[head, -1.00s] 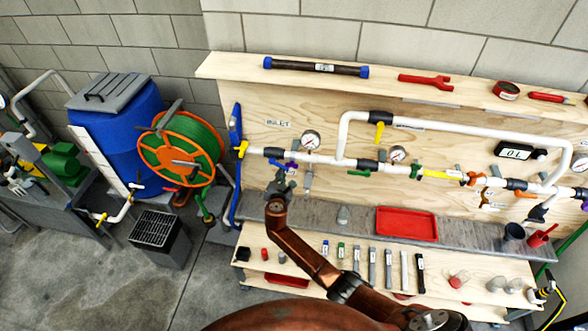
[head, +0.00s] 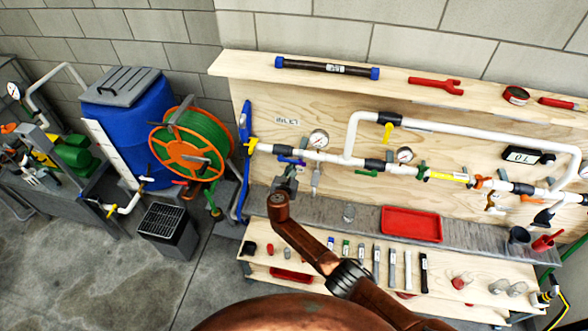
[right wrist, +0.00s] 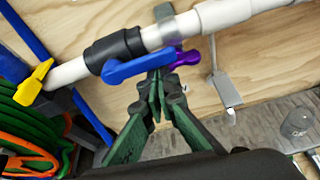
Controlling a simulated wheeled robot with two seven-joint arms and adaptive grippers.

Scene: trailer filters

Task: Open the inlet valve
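The inlet valve is on the white pipe below the INLET label (head: 287,121). Its blue lever handle (right wrist: 140,66) shows in the right wrist view, lying roughly along the pipe just below the black fitting (right wrist: 112,52). A purple handle (right wrist: 187,58) sits at its right end. In the head view the blue lever (head: 288,160) is small. My right gripper (right wrist: 159,78) has its dark green fingers together, tips right under the blue lever's right part; I cannot tell whether they touch it. It also shows in the head view (head: 289,172). My left gripper is not in view.
A yellow handle (right wrist: 36,82) and a green hose reel (head: 190,145) are to the left. A grey tag (right wrist: 226,90) hangs right of the gripper.

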